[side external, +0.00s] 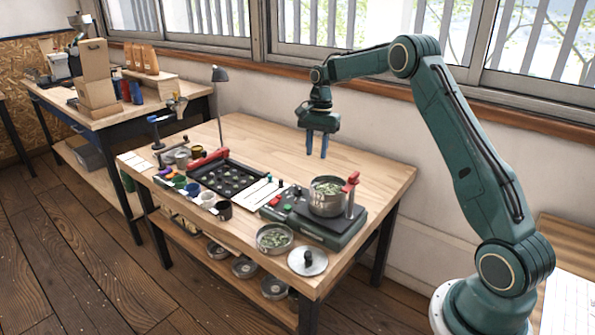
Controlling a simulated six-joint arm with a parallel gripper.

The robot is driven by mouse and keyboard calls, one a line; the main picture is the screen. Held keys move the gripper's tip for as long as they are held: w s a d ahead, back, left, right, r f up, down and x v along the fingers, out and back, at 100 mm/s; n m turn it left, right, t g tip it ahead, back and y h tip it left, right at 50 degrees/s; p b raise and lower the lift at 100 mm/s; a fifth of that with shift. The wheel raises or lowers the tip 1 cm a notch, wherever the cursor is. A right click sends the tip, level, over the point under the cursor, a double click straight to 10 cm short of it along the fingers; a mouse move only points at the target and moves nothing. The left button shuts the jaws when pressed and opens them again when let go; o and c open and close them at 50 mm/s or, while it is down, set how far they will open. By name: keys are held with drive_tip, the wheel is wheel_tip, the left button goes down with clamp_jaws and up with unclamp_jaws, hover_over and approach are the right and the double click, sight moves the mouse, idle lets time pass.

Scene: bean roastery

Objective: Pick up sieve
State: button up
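A shallow round metal pan with pale green beans (274,239) sits at the front edge of the wooden table; it may be the sieve, but I cannot tell whether its base is mesh. A deeper round metal pot with similar beans (327,203) stands on a dark green machine with a red-topped post. My gripper (316,155) hangs above the back of the table, behind the pot, pointing down. Its two blue fingers are apart with nothing between them. It is clear of both vessels.
A round metal lid with a black knob (308,262) lies right of the shallow pan. A black tray (232,183), cups and a lamp (220,75) stand left. Several round metal pans (245,267) are on the lower shelf. The table's back right (375,170) is clear.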

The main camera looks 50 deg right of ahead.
hover_over(313, 180)
drive_tip(key=shift+d+f, duration=0.2)
drive_tip(key=shift+f, duration=0.95)
drive_tip(key=shift+d+f, duration=0.2)
drive_tip(key=shift+f, duration=0.95)
drive_tip(key=shift+f, duration=0.1)
drive_tip(key=shift+a+f, duration=0.15)
drive_tip(key=shift+f, duration=1.1)
drive_tip(key=shift+a+f, duration=0.15)
drive_tip(key=shift+f, duration=1.1)
drive_tip(key=shift+c, duration=0.2)
